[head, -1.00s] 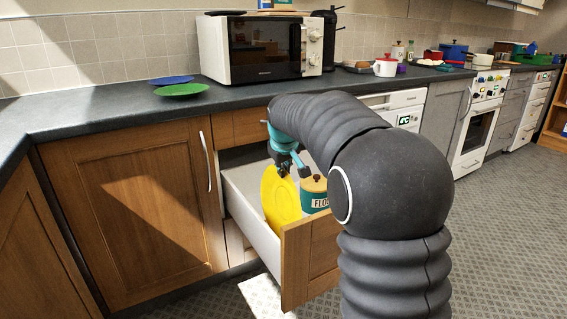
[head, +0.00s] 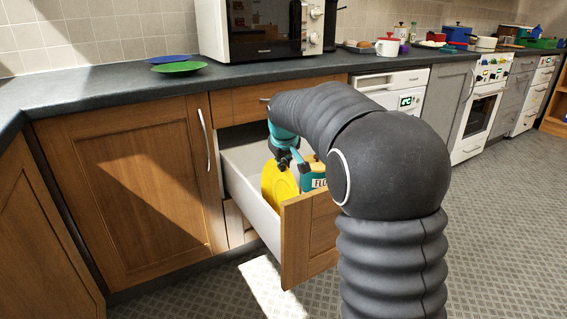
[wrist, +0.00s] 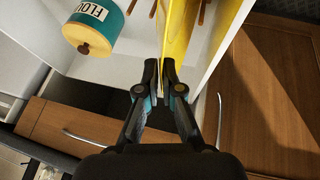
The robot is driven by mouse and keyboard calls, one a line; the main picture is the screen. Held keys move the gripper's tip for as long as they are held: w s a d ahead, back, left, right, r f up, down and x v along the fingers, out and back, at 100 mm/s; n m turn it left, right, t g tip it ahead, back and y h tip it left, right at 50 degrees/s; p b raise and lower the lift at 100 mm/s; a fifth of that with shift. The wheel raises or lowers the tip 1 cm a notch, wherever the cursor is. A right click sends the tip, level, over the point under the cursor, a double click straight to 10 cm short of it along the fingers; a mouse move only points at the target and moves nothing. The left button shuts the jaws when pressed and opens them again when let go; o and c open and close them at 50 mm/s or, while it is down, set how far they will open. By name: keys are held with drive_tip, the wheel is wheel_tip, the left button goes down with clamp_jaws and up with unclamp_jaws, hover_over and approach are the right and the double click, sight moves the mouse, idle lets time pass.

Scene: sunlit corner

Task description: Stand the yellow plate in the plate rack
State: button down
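The yellow plate (head: 276,187) is upright on edge inside the open drawer. It also shows in the wrist view (wrist: 180,35), nearly edge-on. My gripper (head: 284,166) is above the drawer, and its fingers (wrist: 160,76) are closed on the plate's rim. Brown wooden pegs, which look like part of the plate rack (wrist: 203,12), show beside the plate at the top of the wrist view. The rack's base is hidden, and I cannot tell whether the plate touches it.
The open drawer (head: 253,212) also holds a teal and cream flour canister (wrist: 96,22) beside the plate. A green plate (head: 180,67) and a blue plate (head: 172,58) lie on the counter (head: 110,92) left of the microwave (head: 265,35). The drawer's front panel (head: 310,237) stands nearest me.

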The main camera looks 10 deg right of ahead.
drive_tip(key=c, duration=1.3)
unclamp_jaws()
drive_tip(key=shift+o, duration=0.3)
drive_tip(key=v, duration=1.2)
